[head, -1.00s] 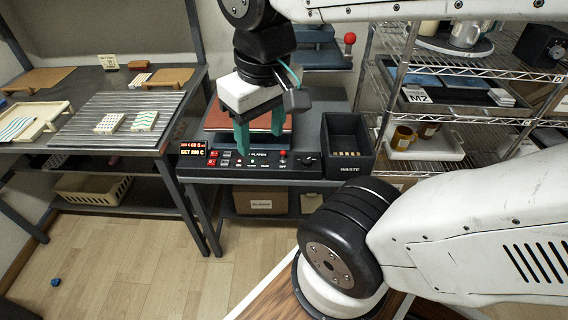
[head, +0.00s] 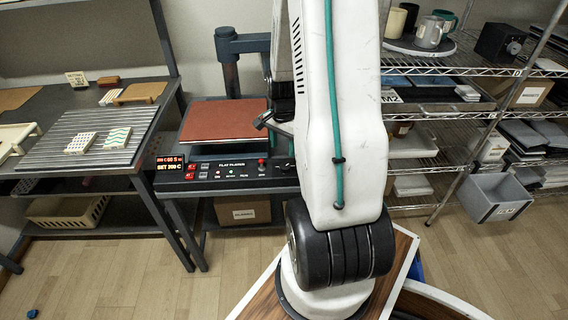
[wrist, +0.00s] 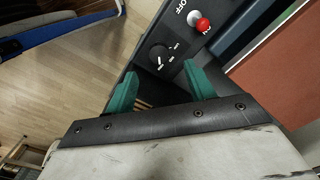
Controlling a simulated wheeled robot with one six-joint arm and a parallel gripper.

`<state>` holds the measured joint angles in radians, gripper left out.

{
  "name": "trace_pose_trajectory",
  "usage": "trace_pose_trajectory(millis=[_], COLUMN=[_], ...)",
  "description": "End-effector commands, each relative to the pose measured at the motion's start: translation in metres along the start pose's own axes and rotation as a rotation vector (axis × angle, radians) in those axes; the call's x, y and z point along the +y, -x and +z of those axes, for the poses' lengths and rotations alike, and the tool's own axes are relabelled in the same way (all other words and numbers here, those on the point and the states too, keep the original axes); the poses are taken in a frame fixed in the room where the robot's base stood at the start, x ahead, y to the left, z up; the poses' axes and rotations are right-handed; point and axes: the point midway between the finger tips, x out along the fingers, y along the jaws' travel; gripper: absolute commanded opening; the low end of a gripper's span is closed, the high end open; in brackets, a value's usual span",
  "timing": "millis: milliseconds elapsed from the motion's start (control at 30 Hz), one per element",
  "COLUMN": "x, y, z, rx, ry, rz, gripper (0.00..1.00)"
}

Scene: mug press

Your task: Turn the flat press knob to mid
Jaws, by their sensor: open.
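The flat press knob (wrist: 158,55) is a small round black dial with a white pointer mark, on the dark control panel (wrist: 180,40) in the wrist view. Printed marks sit around it, too small to read. My gripper (wrist: 160,73) is open, with its two green fingers on either side of the knob's lower part in the picture. Nothing is between them; I cannot tell how high they are above the panel.
A red-capped switch (wrist: 202,24) marked OFF is close beside the knob. The display (head: 170,165) glows at the panel's left. A slatted table (head: 95,150) stands left, wire shelves (head: 450,66) right. A grey bin (head: 497,197) hangs at the shelves.

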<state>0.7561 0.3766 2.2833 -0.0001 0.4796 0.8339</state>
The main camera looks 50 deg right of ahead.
Motion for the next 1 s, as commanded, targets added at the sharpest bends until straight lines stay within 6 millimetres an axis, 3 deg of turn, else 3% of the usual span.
trace_pose_trajectory(millis=[600, 1000], x=[0.004, 0.003], y=[-0.081, -0.088], z=[-0.007, -0.007], rx=[-0.003, -0.001], ry=[-0.038, -0.038], rz=[0.003, 0.001], gripper=[0.54, 0.51])
